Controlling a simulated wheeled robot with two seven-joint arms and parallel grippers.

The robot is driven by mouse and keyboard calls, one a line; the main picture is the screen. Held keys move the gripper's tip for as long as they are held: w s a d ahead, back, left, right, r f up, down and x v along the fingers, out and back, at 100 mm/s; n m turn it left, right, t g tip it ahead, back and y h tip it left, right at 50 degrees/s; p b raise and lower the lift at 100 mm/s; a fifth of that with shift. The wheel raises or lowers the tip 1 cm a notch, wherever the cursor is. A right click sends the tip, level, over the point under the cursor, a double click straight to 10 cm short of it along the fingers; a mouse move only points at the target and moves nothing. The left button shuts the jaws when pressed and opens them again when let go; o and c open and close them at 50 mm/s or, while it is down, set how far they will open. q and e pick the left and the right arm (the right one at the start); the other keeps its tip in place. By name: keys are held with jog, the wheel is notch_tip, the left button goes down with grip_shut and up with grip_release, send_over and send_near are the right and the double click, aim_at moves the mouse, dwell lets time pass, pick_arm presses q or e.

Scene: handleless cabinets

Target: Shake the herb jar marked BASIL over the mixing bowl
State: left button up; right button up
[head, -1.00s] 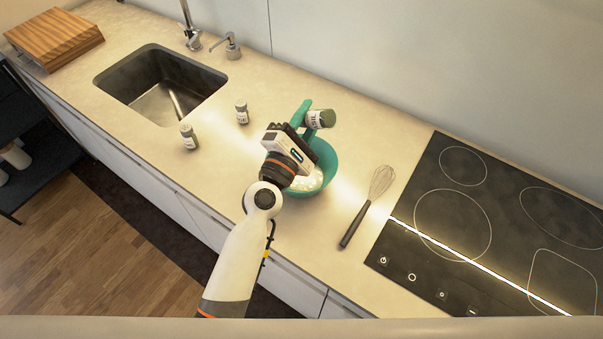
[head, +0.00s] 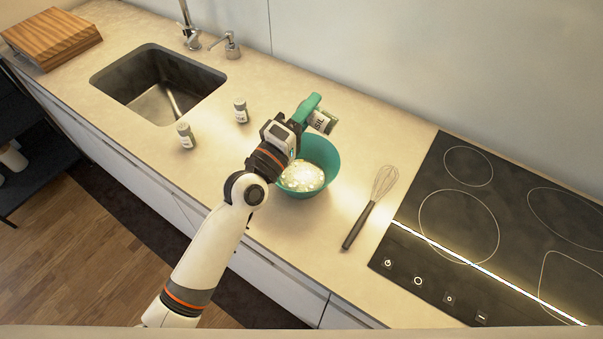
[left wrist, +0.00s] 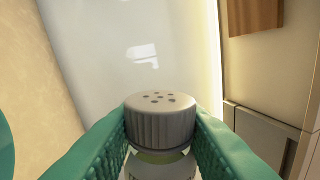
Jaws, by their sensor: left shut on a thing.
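A herb jar (head: 321,121) is held tilted on its side above the far rim of the mixing bowl. My left gripper (head: 312,112) is shut on this jar. The teal mixing bowl (head: 328,160) stands on the counter with white and pale yellow contents inside. The gripper and jar hide part of its far edge. My right gripper is not in view.
Two other jars stand left of the bowl, one nearer (head: 186,135) and one farther (head: 241,111). A whisk (head: 371,207) lies right of the bowl, beside the black hob (head: 460,215). A sink (head: 160,85) and wooden board (head: 52,38) are at the left.

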pick_arm(q)
jog(key=m, duration=0.2)
jog(key=r+m+g, duration=0.1)
jog(key=m+h, duration=0.1)
jog(key=m, duration=0.1)
jog(key=shift+r+m, duration=0.3)
jog(key=m, duration=0.2)
jog(key=m+g+p, duration=0.1)
jog(key=shift+r+m+h, duration=0.3)
jog(key=shift+r+m, duration=0.05)
jog(key=shift+m, duration=0.05)
jog(key=shift+r+m+g, duration=0.1)
jog(key=shift+m+g, duration=0.3)
jog(key=m+p, duration=0.1)
jog(key=m, duration=0.1)
jog(key=r+m+p, duration=0.1)
jog(key=m, duration=0.1)
jog(key=m+g+p, duration=0.1)
jog(key=shift+d+r+m+p, duration=0.1)
jog(key=shift+r+m+p, duration=0.2)
jog(key=shift+r+m, duration=0.1)
jog(key=shift+m+p, duration=0.3)
jog(key=shift+m, duration=0.3)
jog(key=shift+m+g, duration=0.3)
jog(key=shift+m, duration=0.1)
jog(key=shift+f, duration=0.1)
jog(key=shift+s, duration=0.15)
